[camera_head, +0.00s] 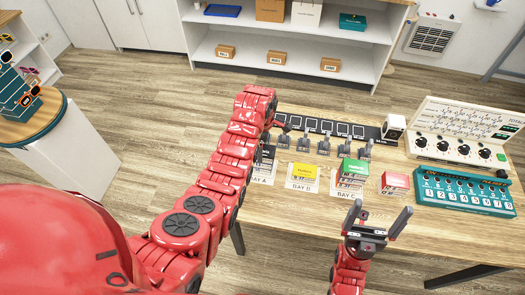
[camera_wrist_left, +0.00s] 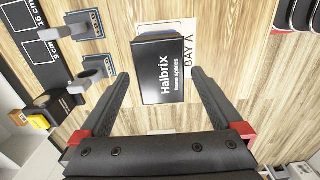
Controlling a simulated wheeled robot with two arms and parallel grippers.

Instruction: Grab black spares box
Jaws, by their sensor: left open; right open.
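The black spares box (camera_wrist_left: 163,68), printed "Halbrix home spares", is on the wooden table at the BAY A label in the left wrist view. In the head view the black box (camera_head: 266,158) is partly hidden by my left arm. My left gripper (camera_wrist_left: 158,78) is open, with one finger on each side of the box's near part and a gap visible on both sides. In the head view my left gripper (camera_head: 276,128) is above the box, its fingers hard to make out. My right gripper (camera_head: 379,210) is open and empty at the table's front.
A yellow box (camera_head: 305,171) at BAY B, a green box (camera_head: 355,167) at BAY C and a red box (camera_head: 396,182) stand to the right. Grey levers (camera_head: 324,146) line up behind. A teal numbered unit (camera_head: 465,192) and a control panel (camera_head: 462,145) are at the right.

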